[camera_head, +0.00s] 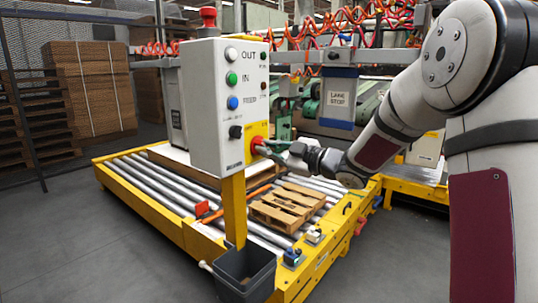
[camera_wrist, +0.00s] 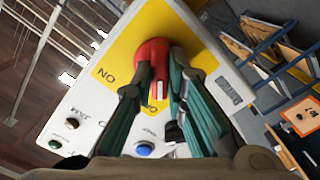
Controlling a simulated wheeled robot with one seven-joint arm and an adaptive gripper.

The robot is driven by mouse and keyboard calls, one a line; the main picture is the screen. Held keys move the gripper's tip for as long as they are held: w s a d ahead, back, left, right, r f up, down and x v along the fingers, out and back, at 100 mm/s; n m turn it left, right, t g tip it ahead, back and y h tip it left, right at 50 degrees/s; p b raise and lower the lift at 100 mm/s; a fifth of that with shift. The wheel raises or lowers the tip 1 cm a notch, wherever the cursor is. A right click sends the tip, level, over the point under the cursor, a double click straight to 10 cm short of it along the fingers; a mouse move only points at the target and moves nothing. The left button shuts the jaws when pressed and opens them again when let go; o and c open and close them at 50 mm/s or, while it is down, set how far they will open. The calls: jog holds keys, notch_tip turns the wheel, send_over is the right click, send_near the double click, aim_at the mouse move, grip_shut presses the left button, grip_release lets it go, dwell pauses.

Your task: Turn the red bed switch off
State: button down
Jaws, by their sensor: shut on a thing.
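The red bed switch (camera_head: 256,145) is a red rotary knob on a yellow plate (camera_head: 264,127) at the lower right of the pale control box (camera_head: 205,110). In the wrist view the red knob (camera_wrist: 151,53) shows a white mark on its handle, and the yellow plate (camera_wrist: 125,48) carries the word ON at left and a partly hidden label below the knob. My gripper (camera_head: 268,148) reaches it from the right. In the wrist view its teal fingers (camera_wrist: 158,78) are closed on the knob's handle, one on each side. The fingers hide part of the plate.
The box's face carries white, green and blue buttons (camera_head: 232,79) and a black knob (camera_head: 235,131); a red stop button (camera_head: 208,14) tops it. Below are the roller conveyor (camera_head: 152,184), a wooden pallet (camera_head: 287,206) and a dark bin (camera_head: 244,272). Floor at left is clear.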

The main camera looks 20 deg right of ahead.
jog(key=shift+f, duration=0.1)
dwell(0.3)
jog(key=c, duration=1.6)
grip_release()
jog(key=v, duration=1.2)
